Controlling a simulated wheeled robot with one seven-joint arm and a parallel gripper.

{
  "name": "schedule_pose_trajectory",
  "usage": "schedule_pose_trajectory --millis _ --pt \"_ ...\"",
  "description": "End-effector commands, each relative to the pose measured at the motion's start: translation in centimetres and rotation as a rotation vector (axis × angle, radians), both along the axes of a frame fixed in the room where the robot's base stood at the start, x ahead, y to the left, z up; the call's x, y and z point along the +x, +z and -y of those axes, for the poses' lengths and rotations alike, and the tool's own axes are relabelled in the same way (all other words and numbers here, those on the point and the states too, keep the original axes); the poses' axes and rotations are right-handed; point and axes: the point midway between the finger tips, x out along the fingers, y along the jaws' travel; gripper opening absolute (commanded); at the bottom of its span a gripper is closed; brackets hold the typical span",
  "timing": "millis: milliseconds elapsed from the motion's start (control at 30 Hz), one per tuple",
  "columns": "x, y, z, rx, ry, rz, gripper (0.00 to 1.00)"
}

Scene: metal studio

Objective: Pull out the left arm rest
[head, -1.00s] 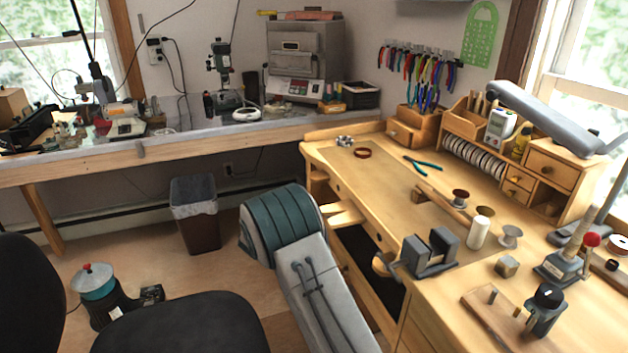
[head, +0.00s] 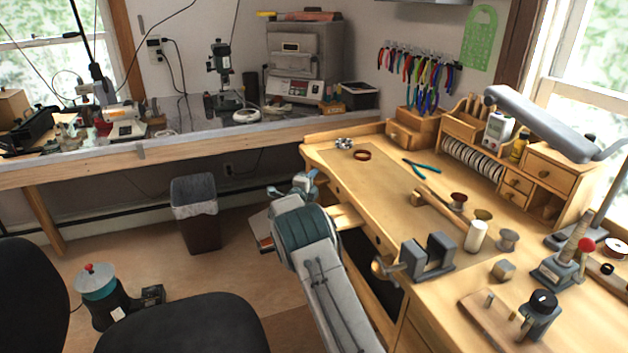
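The wooden workbench (head: 385,180) stands at the right. A pale wooden arm rest board (head: 347,216) sticks out from its front, left of the open dark bay. My arm rises from the bottom of the head view and covers part of the board's outer end. Grey and teal parts of my wrist show beyond the arm's teal joint, left of the board. My gripper's fingers cannot be made out there, and I cannot tell whether anything touches the board.
A black chair (head: 185,325) stands at the front left. A bin (head: 195,215) stands under the back counter (head: 190,145). A vise (head: 428,258) and a hammer (head: 440,212) are on the bench. Some floor between bin and bench is clear.

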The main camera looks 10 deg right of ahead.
Motion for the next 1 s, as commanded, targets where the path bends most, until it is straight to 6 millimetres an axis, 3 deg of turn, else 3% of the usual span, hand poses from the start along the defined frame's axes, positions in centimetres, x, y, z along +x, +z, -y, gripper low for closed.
schedule_pose_trajectory --millis 300,433,667,767,1000 --pt "0.1 0.0 0.1 0.0 0.0 0.0 0.35" --pt "0.1 0.0 0.1 0.0 0.0 0.0 0.02" --pt "0.1 -0.1 -0.3 0.002 0.001 0.001 0.0" --pt "-0.2 -0.4 -1.8 0.002 0.004 0.002 0.0" --pt "-1.4 -0.5 -7.9 0.003 0.005 0.004 0.0"
